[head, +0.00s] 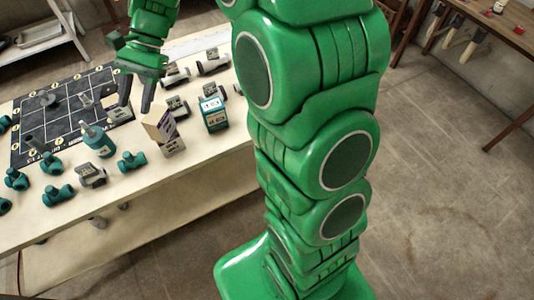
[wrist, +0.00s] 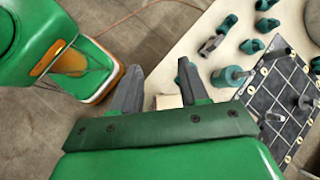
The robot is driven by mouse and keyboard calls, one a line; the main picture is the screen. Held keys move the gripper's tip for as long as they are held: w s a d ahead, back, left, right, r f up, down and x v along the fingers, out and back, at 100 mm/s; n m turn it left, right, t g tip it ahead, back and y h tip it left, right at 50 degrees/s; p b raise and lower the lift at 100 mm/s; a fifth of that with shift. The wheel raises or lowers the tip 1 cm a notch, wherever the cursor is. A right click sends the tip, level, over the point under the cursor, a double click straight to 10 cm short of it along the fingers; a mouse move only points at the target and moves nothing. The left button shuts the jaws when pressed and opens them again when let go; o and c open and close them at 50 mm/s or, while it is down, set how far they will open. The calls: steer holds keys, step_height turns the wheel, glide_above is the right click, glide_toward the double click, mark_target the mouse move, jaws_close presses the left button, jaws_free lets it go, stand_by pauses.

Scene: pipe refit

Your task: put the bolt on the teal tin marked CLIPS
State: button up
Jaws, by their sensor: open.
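My gripper (head: 136,98) is open above the table, between the mat and the boxes, its fingers pointing down. The wrist view shows its two fingers apart (wrist: 159,68), with nothing seen held between them. A teal box-shaped container with a pale label (head: 213,114) stands upright to the right of my gripper; its lettering is too small to read. A teal round container with a grey top (head: 100,143) stands near the mat; it also shows in the wrist view (wrist: 228,77). I cannot tell which is the CLIPS tin.
A tan box (head: 158,124) stands in front of my gripper, partly seen in the wrist view (wrist: 167,101). Several teal pipe fittings (head: 58,193) lie along the near side. Several dark, pale-labelled pieces (head: 177,106) lie behind. The table's near right strip (head: 205,147) is clear.

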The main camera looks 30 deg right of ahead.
steer(key=s+d+n+t+h, duration=0.1)
steer(key=s+d+n+h, duration=0.1)
steer(key=s+d, duration=0.4)
steer(key=s+d+n+t+h, duration=0.1)
steer(key=s+d, duration=0.4)
steer(key=s, duration=0.7)
steer(key=s+d+n+h, duration=0.4)
steer(key=s+d, duration=0.2)
steer(key=s, duration=0.3)
steer(key=shift+s+d+r+t, duration=0.15)
steer(key=shift+d+t, duration=0.2)
steer(key=shift+t, duration=0.05)
